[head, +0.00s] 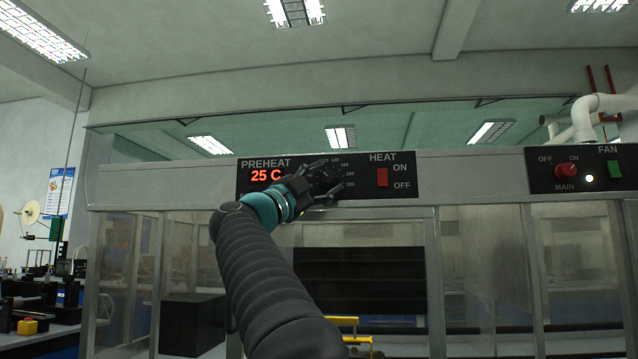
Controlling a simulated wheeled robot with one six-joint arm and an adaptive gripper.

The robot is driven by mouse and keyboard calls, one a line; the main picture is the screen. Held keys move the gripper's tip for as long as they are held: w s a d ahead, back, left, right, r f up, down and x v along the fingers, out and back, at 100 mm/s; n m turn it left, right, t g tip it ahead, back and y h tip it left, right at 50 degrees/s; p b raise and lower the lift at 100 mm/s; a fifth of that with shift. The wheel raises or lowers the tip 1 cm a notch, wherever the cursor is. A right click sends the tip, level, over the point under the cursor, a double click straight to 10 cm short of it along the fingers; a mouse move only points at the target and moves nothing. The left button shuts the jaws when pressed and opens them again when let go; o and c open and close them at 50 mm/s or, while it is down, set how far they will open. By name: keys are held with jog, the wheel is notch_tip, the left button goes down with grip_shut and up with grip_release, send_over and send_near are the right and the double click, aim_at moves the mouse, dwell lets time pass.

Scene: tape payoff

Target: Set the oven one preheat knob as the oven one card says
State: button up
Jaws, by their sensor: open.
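The preheat panel (348,189) is black, with a red display (266,176) that reads 25 C. Dial numbers show above and right of my gripper (328,178), which is open in front of the dial. Its dark fingers lie at the dial, one toward the upper left and one toward the lower right. The dark preheat knob sits around there, mostly hidden by my gripper, and its pointer cannot be made out. I cannot tell whether the fingers touch it. No oven one card can be made out.
A red heat switch (382,178) is close to the right of the dial. Clear panes and metal posts stand below. A yellow handle (358,338) is low in the middle.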

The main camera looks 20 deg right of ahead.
jog(key=v, duration=1.2)
jog(key=shift+r, duration=0.1)
